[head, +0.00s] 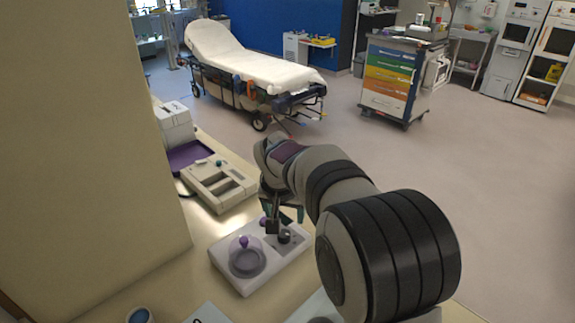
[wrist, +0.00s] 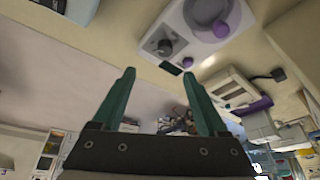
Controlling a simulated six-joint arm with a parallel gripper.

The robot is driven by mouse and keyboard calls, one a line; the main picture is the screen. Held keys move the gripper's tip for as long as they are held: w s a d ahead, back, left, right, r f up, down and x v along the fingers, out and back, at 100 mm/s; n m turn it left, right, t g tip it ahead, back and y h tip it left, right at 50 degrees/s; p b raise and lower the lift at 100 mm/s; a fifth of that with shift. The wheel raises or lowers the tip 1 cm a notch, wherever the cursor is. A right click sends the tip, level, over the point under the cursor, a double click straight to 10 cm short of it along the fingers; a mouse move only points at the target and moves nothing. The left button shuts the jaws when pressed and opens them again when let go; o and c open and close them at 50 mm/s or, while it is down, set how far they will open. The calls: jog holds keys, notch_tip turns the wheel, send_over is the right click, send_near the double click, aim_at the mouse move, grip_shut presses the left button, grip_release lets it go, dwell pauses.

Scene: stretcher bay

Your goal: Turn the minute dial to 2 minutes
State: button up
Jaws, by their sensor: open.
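The minute dial appears to be the dark grey round knob (head: 284,237) on a white device (head: 235,284) on the counter. It also shows in the wrist view (wrist: 160,47), a little beyond the fingertips and roughly in line with the gap between them. Its markings are too small to read. My gripper (wrist: 159,74) has two teal fingers, spread apart and empty. In the head view my gripper (head: 281,212) is just above and behind the dial, partly hidden by my arm.
A beige tray-like unit (head: 218,187), a purple mat (head: 190,156) and a white box-shaped machine (head: 174,125) stand farther back on the counter. A tall beige panel (head: 90,140) bounds the left. A blue-rimmed cup (head: 140,315) is at the front left.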

aim_at(284, 234)
jog(key=x, duration=1.1)
jog(key=w+a+x, duration=0.1)
jog(key=x, duration=0.5)
jog(key=shift+r, duration=0.3)
grip_shut()
